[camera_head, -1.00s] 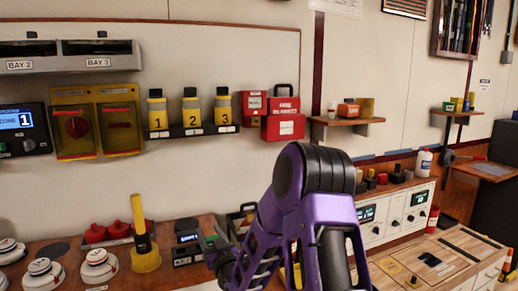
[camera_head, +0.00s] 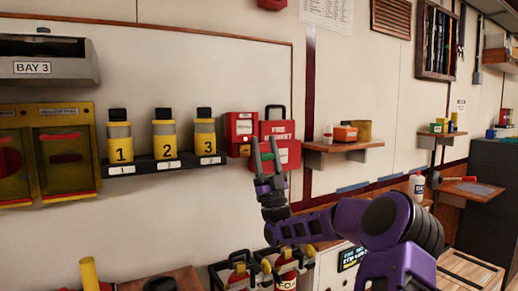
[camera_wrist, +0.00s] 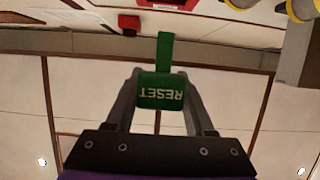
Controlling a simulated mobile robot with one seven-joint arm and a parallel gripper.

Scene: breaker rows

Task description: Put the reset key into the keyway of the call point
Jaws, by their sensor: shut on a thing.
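My gripper (camera_head: 265,160) is raised with its fingers pointing up, in front of the red boxes on the wall in the head view. In the wrist view, my gripper (camera_wrist: 160,80) is shut on the green reset key (camera_wrist: 160,98), whose head reads RESET upside down. The key's narrow green shaft points away from my fingers. A small red wall box (camera_head: 240,130), which may be the call point, is left of the fingers. I cannot make out its keyway. The key appears apart from any surface in the wrist view.
A larger red box (camera_head: 290,153) with a black handle is partly behind my fingers. Numbered yellow bottles (camera_head: 164,140) stand on a black rack to the left. A wooden shelf (camera_head: 343,146) with small items is to the right. Red extinguishers (camera_head: 287,277) are below.

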